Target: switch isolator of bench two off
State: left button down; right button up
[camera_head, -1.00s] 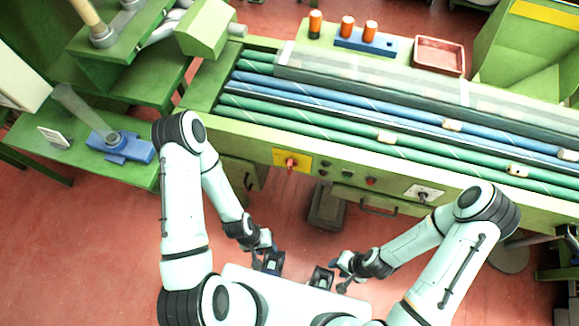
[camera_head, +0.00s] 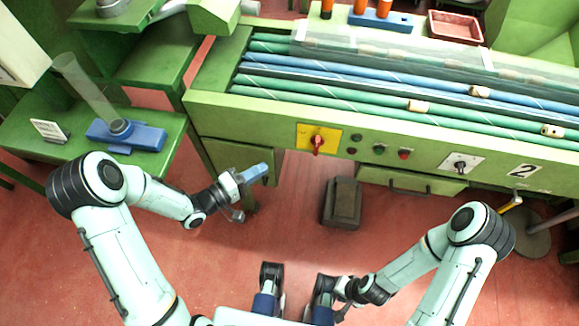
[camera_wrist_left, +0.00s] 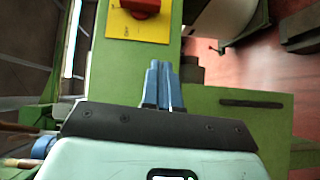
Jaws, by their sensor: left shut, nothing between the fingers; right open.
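A red rotary isolator switch (camera_head: 317,142) sits on a yellow plate (camera_head: 304,132) on the green bench front. Its handle looks roughly upright in the head view. In the left wrist view the red knob (camera_wrist_left: 141,7) is cut by the top edge, above its yellow plate (camera_wrist_left: 140,30). My left gripper (camera_head: 262,170) is shut and empty, below and left of the switch and apart from it. Its blue fingers (camera_wrist_left: 162,84) are together in the wrist view. My right gripper (camera_head: 343,292) is open, low near my body.
Small buttons (camera_head: 379,149) sit right of the yellow plate. A black switch on a white plate (camera_head: 461,164) is further right. A dark pedal-like box (camera_head: 342,203) stands on the red floor. A green side table (camera_head: 70,150) with a blue fixture (camera_head: 143,137) is at left.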

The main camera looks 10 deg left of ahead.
aim_at(317, 145)
pick_arm(q)
jog(key=shift+s+a+r+h, duration=0.1)
jog(key=shift+s+r+h, duration=0.2)
jog(key=shift+r+h, duration=0.35)
jog(key=s+d+b+x, duration=0.1)
jog(key=s+d+x, duration=0.1)
jog(key=x, duration=1.1)
jog(key=shift+f+b, duration=0.25)
jog(key=shift+b, duration=0.05)
